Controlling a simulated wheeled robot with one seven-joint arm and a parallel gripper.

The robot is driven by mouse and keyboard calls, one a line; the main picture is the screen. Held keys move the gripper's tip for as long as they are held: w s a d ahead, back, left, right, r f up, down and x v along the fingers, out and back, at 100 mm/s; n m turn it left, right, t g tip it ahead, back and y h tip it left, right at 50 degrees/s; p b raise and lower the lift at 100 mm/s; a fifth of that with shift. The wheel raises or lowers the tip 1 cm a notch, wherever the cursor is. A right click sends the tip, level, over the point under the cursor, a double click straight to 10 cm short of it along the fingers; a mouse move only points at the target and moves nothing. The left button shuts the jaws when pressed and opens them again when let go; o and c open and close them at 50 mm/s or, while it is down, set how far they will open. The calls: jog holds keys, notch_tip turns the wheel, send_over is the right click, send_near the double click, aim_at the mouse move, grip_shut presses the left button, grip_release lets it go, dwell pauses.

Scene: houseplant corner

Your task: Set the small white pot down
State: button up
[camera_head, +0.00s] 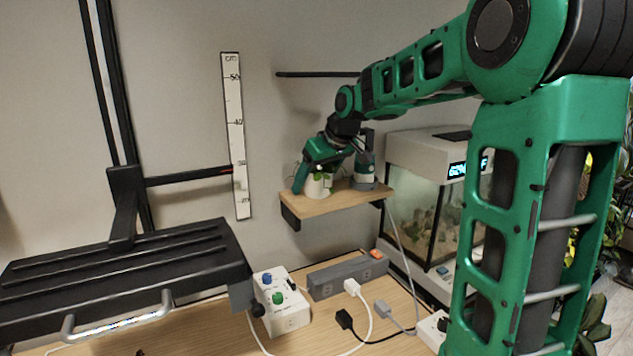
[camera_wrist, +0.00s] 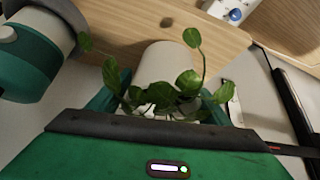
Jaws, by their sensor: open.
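The small white pot (camera_head: 318,187) with a green leafy plant is on the small wooden shelf (camera_head: 335,204) on the wall. In the wrist view the pot (camera_wrist: 165,62) shows past the leaves (camera_wrist: 165,95), against the wood of the shelf (camera_wrist: 120,22). My gripper (camera_head: 308,180) is at the pot, with its green fingers (camera_wrist: 164,105) open on either side of it. The pot looks upright and appears to rest on the shelf. Leaves hide part of the pot and the fingertips.
A green and grey cylindrical device (camera_head: 366,172) stands on the shelf right of the pot. A fish tank (camera_head: 435,200) is farther right. A ruler (camera_head: 236,135) hangs on the wall to the left. Below are a white box with knobs (camera_head: 281,300), a power strip (camera_head: 346,277) and cables.

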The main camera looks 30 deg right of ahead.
jog(key=shift+s+a+f, duration=0.15)
jog(key=shift+a+f, duration=0.3)
jog(key=shift+a, duration=0.05)
jog(key=shift+r, duration=0.3)
jog(key=d+v, duration=0.1)
jog(key=v, duration=1.1)
jog(key=s+f+m+g, duration=0.2)
jog(key=s+f, duration=0.5)
jog(key=s, duration=0.4)
jog(key=s+d+f+m+g, duration=0.1)
jog(key=s+f+m, duration=0.3)
jog(key=s+f, duration=0.4)
jog(key=s+d+f+m+g+h, duration=0.1)
jog(key=s+f+m+g, duration=0.1)
jog(key=s+f, duration=0.6)
jog(key=s+g, duration=0.1)
jog(key=s, duration=0.5)
jog(key=shift+s+m+g, duration=0.3)
jog(key=shift+s+m, duration=0.1)
jog(key=shift+w, duration=0.15)
